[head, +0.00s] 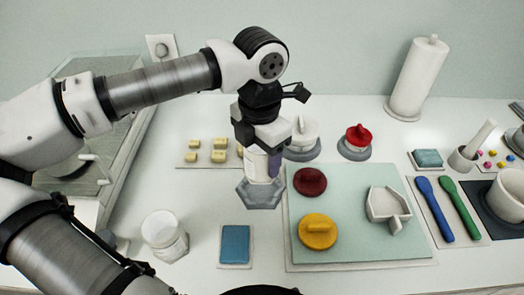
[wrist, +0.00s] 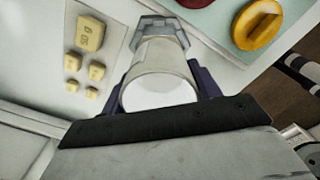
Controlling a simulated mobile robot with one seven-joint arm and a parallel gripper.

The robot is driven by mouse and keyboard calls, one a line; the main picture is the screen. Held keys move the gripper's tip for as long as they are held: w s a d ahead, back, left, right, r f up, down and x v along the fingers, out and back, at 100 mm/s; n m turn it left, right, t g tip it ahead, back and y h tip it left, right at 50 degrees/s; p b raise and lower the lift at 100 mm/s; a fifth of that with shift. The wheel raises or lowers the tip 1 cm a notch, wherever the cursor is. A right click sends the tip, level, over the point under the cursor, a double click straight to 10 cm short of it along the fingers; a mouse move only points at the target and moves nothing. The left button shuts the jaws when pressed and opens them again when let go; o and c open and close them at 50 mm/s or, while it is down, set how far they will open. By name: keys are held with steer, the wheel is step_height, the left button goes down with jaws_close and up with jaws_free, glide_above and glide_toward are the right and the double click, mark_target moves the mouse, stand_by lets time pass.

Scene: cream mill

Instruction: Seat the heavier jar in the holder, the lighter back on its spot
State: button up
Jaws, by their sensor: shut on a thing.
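My gripper (head: 266,160) is shut on a whitish cylindrical jar (head: 256,168), held upright. In the wrist view the same jar (wrist: 160,62) sits between the purple fingers, its round pale end facing the camera. The jar's lower end is over a grey hexagonal holder (head: 262,200), which also shows beyond the jar in the wrist view (wrist: 158,21). I cannot tell whether the jar touches the holder's floor. A second whitish jar (head: 164,236) stands upright on the counter at the left front, apart from my gripper. Neither picture shows which jar is heavier.
Several yellow weights (head: 219,150) lie on a mat behind left. A blue pad (head: 235,245) lies in front. A pale green board (head: 345,240) at right carries a red disc (head: 310,181), a yellow lid (head: 317,231) and a white angular dish (head: 388,207). Counter between second jar and blue pad is clear.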

steer(key=shift+f+b, duration=1.15)
steer(key=shift+f, duration=1.05)
steer(key=shift+f+b, duration=0.35)
steer(key=shift+b, duration=0.2)
steer(key=shift+f+b, duration=0.75)
steer(key=shift+b, duration=1.35)
stand_by(0.6)
stand_by(0.4)
steer(key=o, duration=1.2)
step_height(320, 180, up, 14)
steer(key=shift+s+f+b, duration=0.15)
steer(key=shift+b, duration=0.2)
